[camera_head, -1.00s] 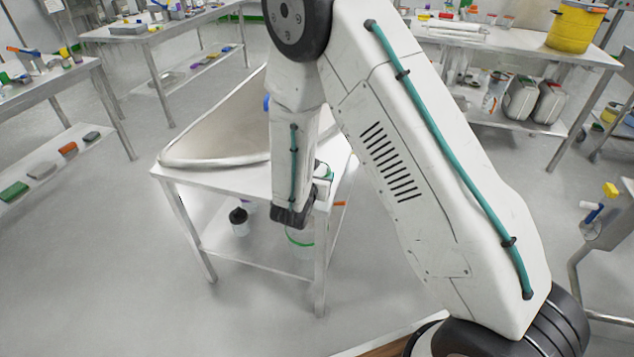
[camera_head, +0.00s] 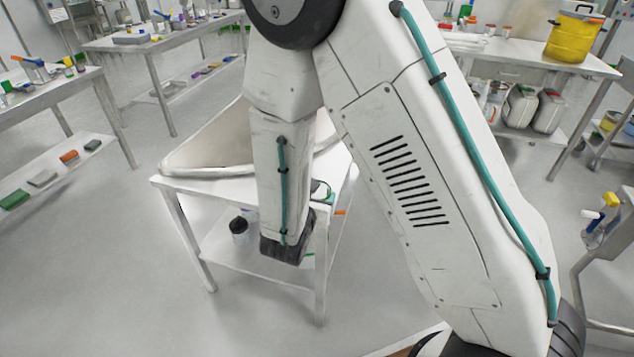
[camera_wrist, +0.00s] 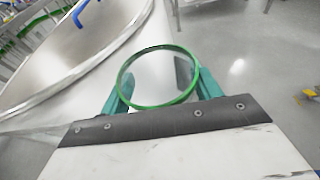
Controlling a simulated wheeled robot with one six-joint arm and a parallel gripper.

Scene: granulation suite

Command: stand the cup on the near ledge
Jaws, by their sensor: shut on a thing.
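The cup (camera_wrist: 156,80) has a green rim and shows open end up in the wrist view. My gripper (camera_wrist: 160,92) is shut on it, with a teal finger on each side. In the head view my forearm and wrist hide nearly all of the cup; only a bit of green shows beside the dark wrist end. A white stand (camera_head: 185,182) with a large pale basin (camera_head: 210,145) is behind my arm. Its flat near border, the likely ledge (camera_wrist: 100,105), runs along the basin in the wrist view, left of and beneath the cup.
A dark-capped bottle (camera_head: 239,226) stands on the stand's lower shelf (camera_head: 225,255). A small green item (camera_head: 321,190) is on the stand's top beside my arm. A blue handle (camera_wrist: 80,14) rises at the basin. Benches with labware stand behind; the floor at left is clear.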

